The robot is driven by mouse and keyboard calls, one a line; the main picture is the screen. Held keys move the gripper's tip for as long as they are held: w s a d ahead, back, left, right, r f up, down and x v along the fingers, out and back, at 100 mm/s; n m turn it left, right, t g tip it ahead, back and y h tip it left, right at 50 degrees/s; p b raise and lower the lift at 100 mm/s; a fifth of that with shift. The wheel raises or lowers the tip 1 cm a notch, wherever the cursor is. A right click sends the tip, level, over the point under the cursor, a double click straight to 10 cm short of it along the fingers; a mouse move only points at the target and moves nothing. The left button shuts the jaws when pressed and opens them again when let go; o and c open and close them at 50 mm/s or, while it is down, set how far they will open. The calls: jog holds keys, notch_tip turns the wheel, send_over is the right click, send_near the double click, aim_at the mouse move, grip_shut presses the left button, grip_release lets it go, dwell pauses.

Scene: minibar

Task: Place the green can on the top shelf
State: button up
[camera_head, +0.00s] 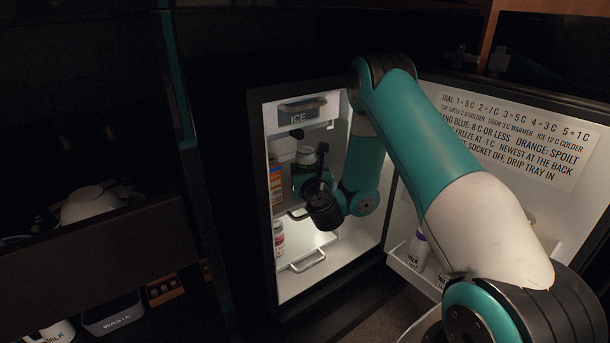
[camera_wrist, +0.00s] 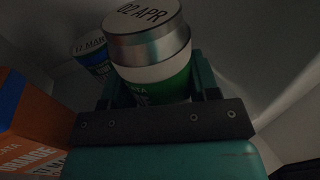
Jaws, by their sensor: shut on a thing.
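The green can (camera_wrist: 160,82) has a silver band and a lid marked 02 APR. It is upright between the fingers of my gripper (camera_wrist: 150,95), which is shut on it. In the head view the can's pale top (camera_head: 305,155) shows inside the open fridge, below the ice compartment, and my gripper (camera_head: 307,170) is partly hidden by my wrist. An orange carton (camera_head: 275,180) stands to its left on the upper shelf. My arm hides most of that shelf; I cannot tell whether the can touches it.
The ice compartment (camera_head: 300,113) is above. A bottle (camera_head: 279,238) stands lower. The open door (camera_head: 520,190) holds milk bottles (camera_head: 418,247) at right.

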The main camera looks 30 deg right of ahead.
jog(key=shift+r, duration=0.15)
jog(key=o, duration=0.7)
jog(key=shift+f, duration=0.2)
jog(key=o, duration=0.4)
jog(key=shift+r, duration=0.15)
jog(key=shift+s, duration=0.1)
